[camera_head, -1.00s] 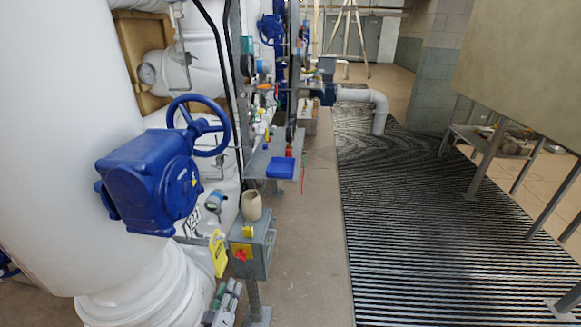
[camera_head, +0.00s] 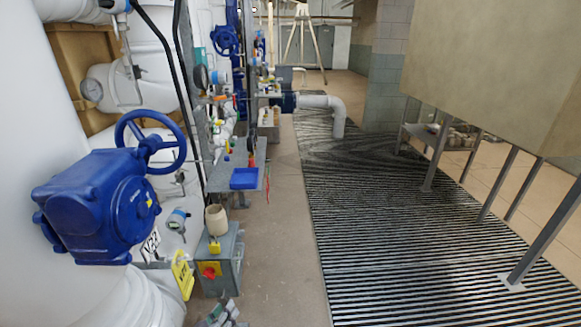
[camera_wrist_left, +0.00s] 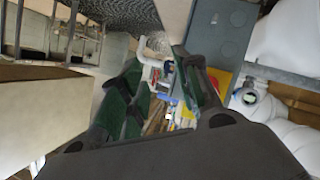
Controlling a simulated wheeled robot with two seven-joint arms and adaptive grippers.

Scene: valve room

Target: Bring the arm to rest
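My left gripper (camera_head: 222,314) shows at the bottom edge of the head view, mostly cut off, just below the grey switch box (camera_head: 222,262). In the left wrist view, its two dark fingers with green pads (camera_wrist_left: 158,72) stand apart. Nothing is held between them; the room's pipes and the floor show through the gap. The rest of the left arm is out of the head view. My right gripper is in neither view.
A blue valve with a handwheel (camera_head: 100,205) stands at left on white pipes. A beige cup (camera_head: 215,219) sits on the switch box. A blue tray (camera_head: 244,179) is on a grey shelf. Bare floor (camera_head: 275,240) and striped grating (camera_head: 390,230) lie open to the right.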

